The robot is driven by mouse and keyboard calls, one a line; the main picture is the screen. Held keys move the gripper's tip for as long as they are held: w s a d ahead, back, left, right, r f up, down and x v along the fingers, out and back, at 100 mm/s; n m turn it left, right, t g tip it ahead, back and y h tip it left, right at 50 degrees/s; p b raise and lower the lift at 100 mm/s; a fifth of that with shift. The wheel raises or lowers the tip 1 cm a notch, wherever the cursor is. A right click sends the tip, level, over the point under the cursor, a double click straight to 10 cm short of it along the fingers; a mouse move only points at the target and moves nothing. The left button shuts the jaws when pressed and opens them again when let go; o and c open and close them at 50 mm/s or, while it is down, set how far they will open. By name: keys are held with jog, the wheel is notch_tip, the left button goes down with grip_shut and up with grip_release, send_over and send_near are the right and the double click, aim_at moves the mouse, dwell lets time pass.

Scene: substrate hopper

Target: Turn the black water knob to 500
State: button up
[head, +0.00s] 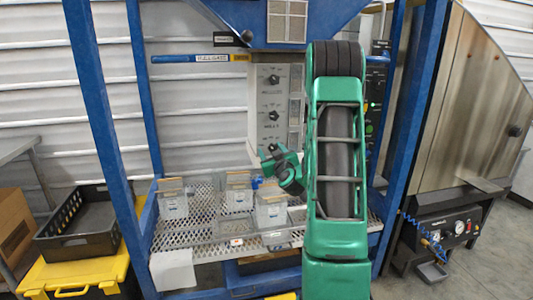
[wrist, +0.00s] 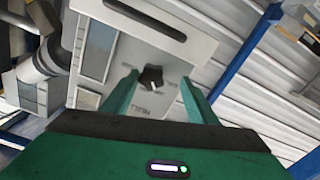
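A pale control panel (head: 265,100) in the head view carries a column of black knobs: an upper knob (head: 273,80), a middle knob (head: 273,115) and a lower one (head: 271,148). The labels are too small to tell which is the water knob. My gripper (head: 275,160) is at the panel's lower end, near the lower knob. In the wrist view, a black knob with a white pointer mark (wrist: 151,77) lies ahead between the two green fingers of my open gripper (wrist: 159,77). The fingers stand apart from it on both sides. The dial numbers are not readable.
A mesh shelf (head: 205,245) with several clear bins (head: 172,203) is below the panel. Blue frame posts (head: 102,130) stand at the sides. A black crate (head: 80,230) on a yellow case (head: 75,277) is at the left.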

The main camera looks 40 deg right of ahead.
jog(key=shift+s+d, duration=0.1)
jog(key=shift+d, duration=0.35)
jog(key=c, duration=1)
jog(key=shift+s+f, duration=0.1)
jog(key=shift+c, duration=0.2)
